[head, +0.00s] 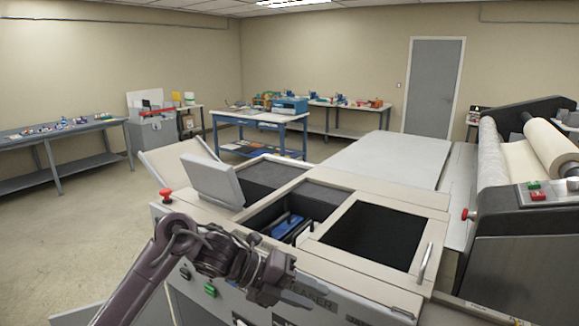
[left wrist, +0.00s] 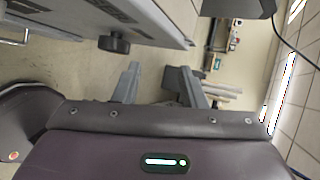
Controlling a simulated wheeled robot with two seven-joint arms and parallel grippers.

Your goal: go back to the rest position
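My left gripper (head: 277,283) hangs in front of the near side of a beige machine (head: 340,267), with its arm coming in from the lower left. In the left wrist view its two fingers (left wrist: 157,80) stand apart with bare floor showing between them, so it is open and empty. The side of a grey machine with a dark knob (left wrist: 114,43) shows beyond the fingers at the upper left. My right gripper is in neither view.
The machine's top has an open well with a blue part (head: 286,225) and a raised grey lid (head: 213,180). A red button (head: 166,194) sits at its left corner. A roller unit (head: 530,200) stands at right. Floor at left (head: 85,225) is clear.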

